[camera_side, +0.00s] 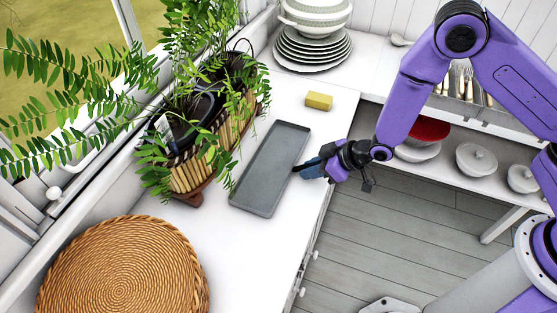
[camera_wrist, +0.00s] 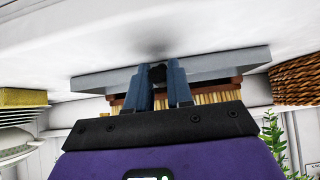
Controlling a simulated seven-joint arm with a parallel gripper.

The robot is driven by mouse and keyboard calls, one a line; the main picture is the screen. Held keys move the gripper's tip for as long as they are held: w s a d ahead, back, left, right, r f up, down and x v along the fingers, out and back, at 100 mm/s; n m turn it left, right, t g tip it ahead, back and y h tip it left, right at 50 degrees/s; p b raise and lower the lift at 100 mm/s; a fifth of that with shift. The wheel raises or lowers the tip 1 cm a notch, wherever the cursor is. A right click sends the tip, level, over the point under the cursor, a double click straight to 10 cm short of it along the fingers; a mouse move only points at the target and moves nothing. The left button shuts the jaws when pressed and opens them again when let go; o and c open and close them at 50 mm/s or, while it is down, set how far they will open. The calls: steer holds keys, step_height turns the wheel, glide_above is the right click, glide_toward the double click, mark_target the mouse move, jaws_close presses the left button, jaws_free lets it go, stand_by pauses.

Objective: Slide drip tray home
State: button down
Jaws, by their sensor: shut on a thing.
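The drip tray (camera_side: 268,172) is a long, shallow grey tray with a low rim. It lies on the white counter just right of the plant box (camera_side: 205,155), apart from its near end and roughly parallel to it. In the wrist view, the tray (camera_wrist: 225,64) spans the picture behind my fingers. My gripper (camera_side: 298,169) is at the middle of the tray's right long side, reaching in from the right. In the wrist view, my gripper (camera_wrist: 157,72) is shut on a small dark part at the tray's edge, mostly hidden between the blue fingers.
A yellow sponge (camera_side: 319,101) lies beyond the tray's far end. Stacked plates (camera_side: 312,48) stand at the back. A round woven mat (camera_side: 125,270) lies at the near left. Bare counter (camera_side: 262,245) shows near the tray. The counter's front edge runs below my wrist; leafy fronds overhang the left.

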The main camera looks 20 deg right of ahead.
glide_toward(268, 164)
steer(key=shift+x, duration=2.4)
steer(key=shift+w+a, duration=3.05)
steer(key=shift+w, duration=0.05)
steer(key=c, duration=1)
jaws_free()
steer(key=v, duration=1.7)
